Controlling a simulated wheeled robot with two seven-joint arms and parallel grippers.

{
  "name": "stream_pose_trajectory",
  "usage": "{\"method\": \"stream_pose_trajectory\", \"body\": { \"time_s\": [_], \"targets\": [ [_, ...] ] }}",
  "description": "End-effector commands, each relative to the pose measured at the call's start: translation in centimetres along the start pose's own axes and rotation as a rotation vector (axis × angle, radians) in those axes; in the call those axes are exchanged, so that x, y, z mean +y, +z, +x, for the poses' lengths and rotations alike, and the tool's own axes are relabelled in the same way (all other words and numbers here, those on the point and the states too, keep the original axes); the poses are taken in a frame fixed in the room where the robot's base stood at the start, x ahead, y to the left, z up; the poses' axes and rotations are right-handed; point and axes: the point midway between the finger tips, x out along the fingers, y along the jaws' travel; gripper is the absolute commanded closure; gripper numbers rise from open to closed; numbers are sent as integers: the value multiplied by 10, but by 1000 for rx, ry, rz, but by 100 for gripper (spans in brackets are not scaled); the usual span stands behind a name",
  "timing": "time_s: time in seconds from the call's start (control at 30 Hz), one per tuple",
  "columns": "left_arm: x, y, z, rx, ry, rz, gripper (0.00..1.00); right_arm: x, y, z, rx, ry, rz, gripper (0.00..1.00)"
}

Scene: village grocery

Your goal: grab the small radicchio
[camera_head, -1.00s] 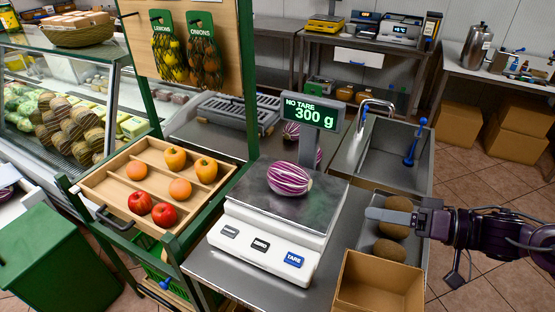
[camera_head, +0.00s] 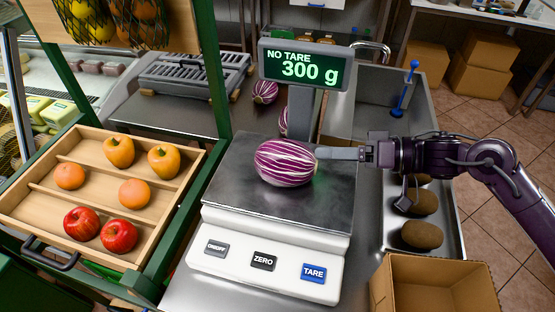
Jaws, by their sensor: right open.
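A purple-and-white striped radicchio (camera_head: 285,163) lies on the metal plate of the white scale (camera_head: 262,259). The display (camera_head: 303,66) reads "NO TARE 300 g". Another radicchio (camera_head: 265,91) lies on the counter behind the scale and looks smaller from here. A third radicchio (camera_head: 283,122) is mostly hidden behind the display post. My right gripper (camera_head: 325,153) reaches in from the right at the right end of the radicchio on the scale. It is open, with one grey finger clearly visible. I cannot tell whether it touches the radicchio. My left gripper is out of view.
A wooden tray (camera_head: 97,211) with apples and orange fruit stands left of the scale. Brown round items (camera_head: 422,235) lie in a metal tray below my right arm. An open cardboard box (camera_head: 432,283) is at front right. A sink with a tap (camera_head: 371,48) is behind.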

Motion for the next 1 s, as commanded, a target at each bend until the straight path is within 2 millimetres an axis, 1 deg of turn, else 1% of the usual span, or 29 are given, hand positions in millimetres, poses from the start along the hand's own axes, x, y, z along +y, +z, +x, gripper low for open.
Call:
{"method": "stream_pose_trajectory", "body": {
  "time_s": [0.03, 0.27, 0.37, 0.5, 0.6, 0.7, 0.87, 0.9, 1.0],
  "targets": [
    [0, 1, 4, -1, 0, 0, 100, 2, 2, 4, 0, -2, 0, 12],
    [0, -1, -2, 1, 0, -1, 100, 1, 0, 28, 1, -3, 0, 12],
    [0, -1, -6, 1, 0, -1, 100, 0, 0, 41, -1, -4, 0, 12],
    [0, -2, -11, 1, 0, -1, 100, 2, 1, 63, 0, -4, 1, 12],
    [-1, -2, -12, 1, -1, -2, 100, 3, 1, 74, 1, -3, 0, 12],
    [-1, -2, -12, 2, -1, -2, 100, 3, 2, 78, 0, -1, -1, 12],
    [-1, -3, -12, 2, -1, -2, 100, 4, 2, 78, 0, 0, -1, 12],
    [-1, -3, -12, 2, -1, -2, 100, 4, 2, 78, 0, 0, -1, 13],
    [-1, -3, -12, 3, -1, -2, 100, 4, 2, 78, 0, 0, 0, 26]
  ]
}}
